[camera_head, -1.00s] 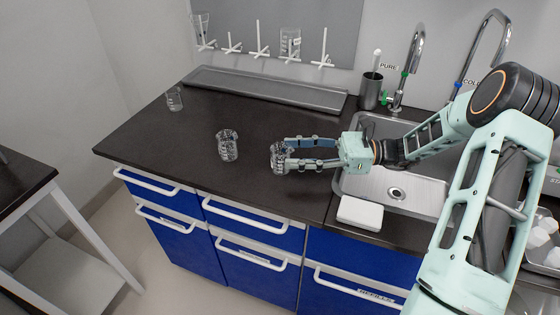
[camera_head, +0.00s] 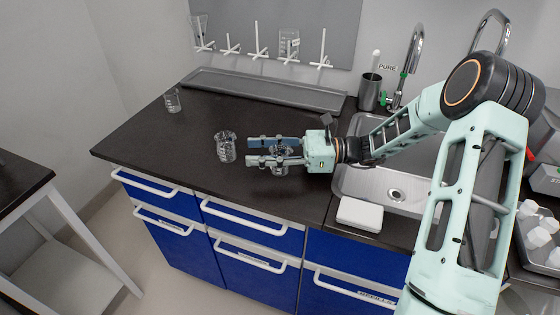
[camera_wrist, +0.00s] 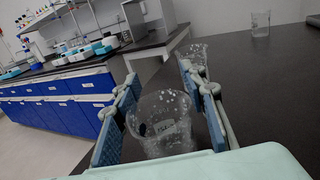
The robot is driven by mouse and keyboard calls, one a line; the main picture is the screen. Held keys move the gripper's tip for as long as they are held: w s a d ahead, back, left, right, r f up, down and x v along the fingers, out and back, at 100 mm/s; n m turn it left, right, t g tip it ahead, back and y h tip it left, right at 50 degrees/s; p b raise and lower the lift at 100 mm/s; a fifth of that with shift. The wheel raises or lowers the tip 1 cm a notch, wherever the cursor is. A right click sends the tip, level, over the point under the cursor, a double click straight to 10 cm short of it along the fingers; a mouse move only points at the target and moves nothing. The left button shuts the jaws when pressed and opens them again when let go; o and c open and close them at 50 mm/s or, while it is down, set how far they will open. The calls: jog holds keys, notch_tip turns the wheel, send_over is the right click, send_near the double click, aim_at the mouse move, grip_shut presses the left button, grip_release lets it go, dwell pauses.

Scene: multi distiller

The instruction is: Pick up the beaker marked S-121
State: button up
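A clear glass beaker (camera_head: 282,168) stands on the dark counter, left of the sink. My gripper (camera_head: 250,151) reaches over it from the right, with one finger on each side and the fingertips past it. In the wrist view this beaker (camera_wrist: 162,128) sits between the two blue-padded fingers, close to the palm. The fingers are apart, and I see no clear grip on the glass. It carries a small label whose text I cannot read. A second beaker (camera_head: 226,147) stands just left of the fingertips. A third beaker (camera_head: 173,100) stands at the far left. I cannot read S-121 on any.
A sink (camera_head: 375,183) with taps lies to the right, with a white block (camera_head: 359,214) at its front. A long grey tray (camera_head: 262,90) runs along the back wall, below pegs holding glassware. The counter's left part is mostly clear.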

jog(key=c, duration=0.9)
jog(key=shift+r, duration=0.1)
